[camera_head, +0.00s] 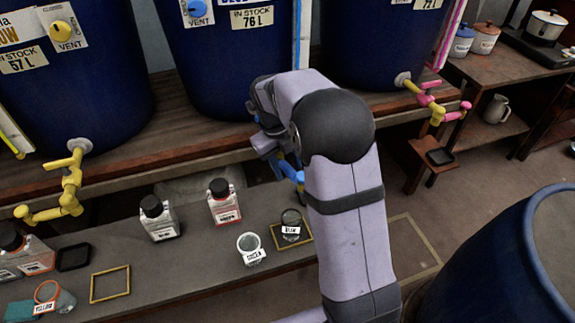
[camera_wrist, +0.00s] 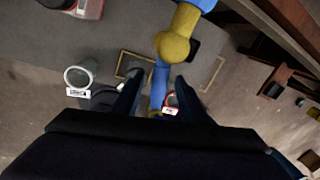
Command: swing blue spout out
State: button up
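The blue spout (camera_head: 289,172) hangs from the middle vat's tap, mostly hidden by my arm in the head view.
A small glass (camera_head: 291,222) stands in a gold frame on the bench below the spout, beside another glass (camera_head: 250,248). Bottles with black caps (camera_head: 224,203) stand left. A yellow tap (camera_head: 70,185) and a pink-yellow tap (camera_head: 435,105) flank it. A blue barrel (camera_head: 490,270) stands right.

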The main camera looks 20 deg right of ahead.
jog(key=shift+r, duration=0.1)
notch_tip(320, 180, up, 7)
jog(key=a, duration=0.1)
jog(key=shift+s+a+p, duration=0.2)
jog(key=shift+p, duration=0.15)
dwell(0.4)
jog(key=shift+d+r, duration=0.1)
jog(key=c, duration=0.7)
jog(key=shift+m+g, duration=0.4)
jog(key=shift+m, duration=0.2)
jog(key=d+p, duration=0.1)
jog(key=d+r+p, duration=0.1)
jog(key=d, duration=0.1)
jog(key=s+d+p, duration=0.1)
jog(key=shift+d+r+p, duration=0.3)
jog(key=shift+d+p, duration=0.05)
jog(key=shift+d, duration=0.05)
grip_shut()
jog(key=s+d+f+m+g+y+p, duration=0.2)
jog(key=d+y+p, duration=0.1)
jog(key=d+p, duration=0.65)
jog(key=w+n, duration=0.1)
jog(key=n, duration=0.6)
jog(key=w+a+r+n+t+y+b, duration=0.1)
jog(key=n, duration=0.6)
jog(key=w+a+n+y, duration=0.1)
jog(key=n, duration=0.6)
jog(key=shift+w+a+r+t, duration=0.2)
jog(key=shift+w+r+t, duration=0.1)
jog(key=shift+r, duration=0.1)
